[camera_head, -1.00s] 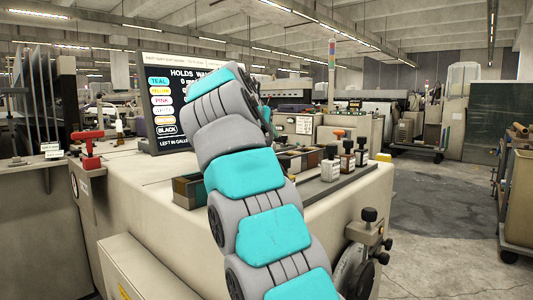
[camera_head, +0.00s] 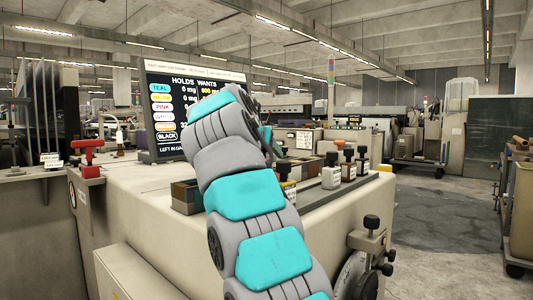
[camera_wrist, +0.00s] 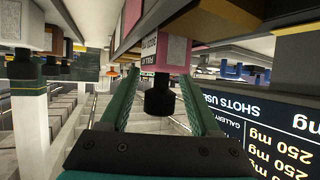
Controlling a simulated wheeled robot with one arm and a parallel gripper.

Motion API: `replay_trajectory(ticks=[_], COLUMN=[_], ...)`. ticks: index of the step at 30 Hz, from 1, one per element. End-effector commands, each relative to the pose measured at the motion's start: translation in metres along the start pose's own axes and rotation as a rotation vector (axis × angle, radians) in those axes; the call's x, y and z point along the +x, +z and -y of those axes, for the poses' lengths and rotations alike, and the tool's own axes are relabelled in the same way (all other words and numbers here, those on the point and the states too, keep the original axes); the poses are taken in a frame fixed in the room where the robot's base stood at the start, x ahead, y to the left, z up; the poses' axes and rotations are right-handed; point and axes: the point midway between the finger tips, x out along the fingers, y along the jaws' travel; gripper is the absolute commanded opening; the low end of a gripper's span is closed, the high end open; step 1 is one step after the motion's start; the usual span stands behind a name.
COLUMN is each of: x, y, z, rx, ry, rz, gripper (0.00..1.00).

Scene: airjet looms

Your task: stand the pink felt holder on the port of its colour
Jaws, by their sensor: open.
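The pink felt holder (camera_wrist: 176,53) shows upside down in the wrist view, with a white printed label and a black knob (camera_wrist: 159,99). My gripper (camera_wrist: 162,103) is open, with one green finger on each side of the knob. I cannot tell whether either finger touches it. In the head view my arm covers the gripper and I cannot make out the pink holder. A pink edge (camera_wrist: 218,24) shows at the top of the wrist view; I cannot tell whether it is the pink port.
Black-knobbed holders, one of them white (camera_head: 331,176), stand on the machine top right of my arm. Dark open compartments (camera_head: 186,197) lie left of it. A screen (camera_head: 190,110) stands behind, a red fixture (camera_head: 88,158) at left.

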Motion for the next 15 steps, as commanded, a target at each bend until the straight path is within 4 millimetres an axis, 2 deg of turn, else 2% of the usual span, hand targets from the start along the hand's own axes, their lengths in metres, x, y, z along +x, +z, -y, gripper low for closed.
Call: replay_trajectory(ticks=[8,11,15], x=[-0.002,-0.010,-0.031], y=[-0.004,-0.003,-0.003], z=[0.000,0.000,-0.001], rx=[0.000,0.000,0.002], ry=[-0.001,0.000,0.000], rz=[0.000,-0.001,-0.001], gripper=[0.63,0.63,0.63])
